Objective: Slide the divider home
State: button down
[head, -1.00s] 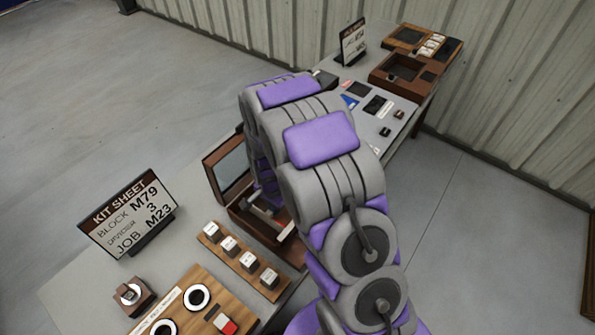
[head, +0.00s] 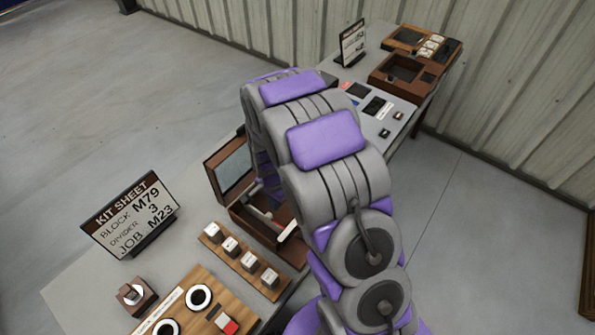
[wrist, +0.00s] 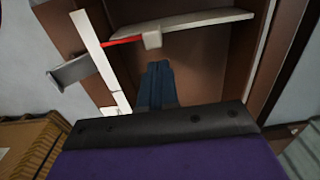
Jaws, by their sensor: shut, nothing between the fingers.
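The brown wooden box (head: 262,233) stands on the grey table with its lid (head: 231,168) raised. In the wrist view, a pale board that looks like the divider (wrist: 205,20) runs across the box (wrist: 205,70). A small pale block (wrist: 152,38) and a red strip (wrist: 122,41) are by its left part. My gripper (wrist: 158,68) is shut and empty over the box interior, with its dark blue fingertips just below the pale block in the picture. I cannot tell whether they touch it. In the head view my arm hides the gripper and part of the box.
A pale upright strip (wrist: 98,55) and a grey metal piece (wrist: 75,73) are at the box's left side. A rack of small blocks (head: 240,262) and a kit sheet sign (head: 131,213) reading block M79, divider 3, job M23 stand nearby. Another brown tray (head: 400,75) is farther back.

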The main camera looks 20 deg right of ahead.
notch_tip(320, 180, up, 5)
jog(key=shift+r+p, duration=0.1)
jog(key=shift+p, duration=0.7)
jog(key=s+d+r+n, duration=0.2)
jog(key=s+r+n, duration=0.4)
jog(key=s+r, duration=0.85)
jog(key=s+r+n+g, duration=0.1)
jog(key=s+r+n, duration=0.1)
jog(key=s, duration=0.6)
jog(key=s+d+r+n, duration=0.1)
jog(key=s+r+n, duration=0.2)
jog(key=s+r, duration=0.2)
jog(key=s, duration=0.3)
jog(key=shift+s+d+g+b, duration=0.25)
jog(key=shift+g+b, duration=0.05)
jog(key=shift+g, duration=0.1)
